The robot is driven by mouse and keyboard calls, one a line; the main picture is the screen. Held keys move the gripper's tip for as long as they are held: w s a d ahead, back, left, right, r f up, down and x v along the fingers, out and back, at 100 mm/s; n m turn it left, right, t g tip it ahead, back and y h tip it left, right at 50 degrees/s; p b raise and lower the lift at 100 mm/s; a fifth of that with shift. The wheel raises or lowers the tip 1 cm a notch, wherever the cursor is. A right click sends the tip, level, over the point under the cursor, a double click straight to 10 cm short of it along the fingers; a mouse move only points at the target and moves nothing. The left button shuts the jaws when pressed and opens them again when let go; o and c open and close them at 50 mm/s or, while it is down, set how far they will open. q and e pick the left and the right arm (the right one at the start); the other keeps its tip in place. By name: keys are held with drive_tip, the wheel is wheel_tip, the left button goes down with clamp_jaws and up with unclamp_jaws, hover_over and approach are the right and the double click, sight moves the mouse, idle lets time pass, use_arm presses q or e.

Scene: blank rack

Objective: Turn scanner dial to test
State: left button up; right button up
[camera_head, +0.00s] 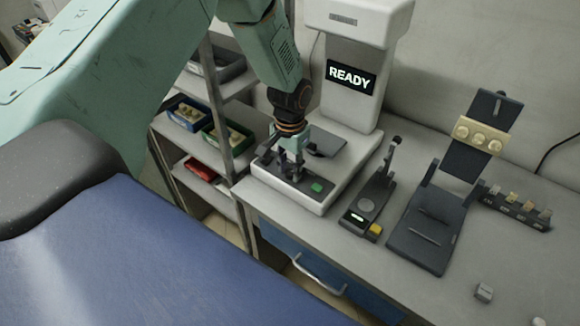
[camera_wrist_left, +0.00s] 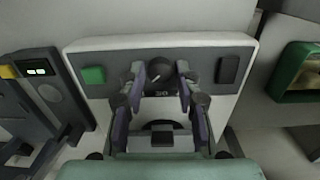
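The scanner (camera_head: 366,32) is a white machine with a screen (camera_head: 350,77) reading READY. Its base has a dark front panel with a green button (camera_head: 317,187); the button also shows in the left wrist view (camera_wrist_left: 93,75). The dial (camera_wrist_left: 160,73) is a round black knob with a light pointer mark, in the middle of that panel. Small lettering below it is too small to read. My left gripper (camera_head: 290,166) points down over the panel. In the left wrist view its fingers (camera_wrist_left: 160,70) stand apart on either side of the dial, with gaps showing. In the head view the gripper hides the dial.
Right of the scanner stand a small device with a yellow button (camera_head: 375,230), a dark stand holding a cream block (camera_head: 479,135), and a strip of small pieces (camera_head: 517,206). A grey cube (camera_head: 484,292) lies on the bench. A shelf rack with bins (camera_head: 187,112) is at left.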

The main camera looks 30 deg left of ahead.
sight(290, 172)
use_arm(q)
drive_tip(key=shift+o, duration=1.3)
wheel_tip(290, 172, up, 12)
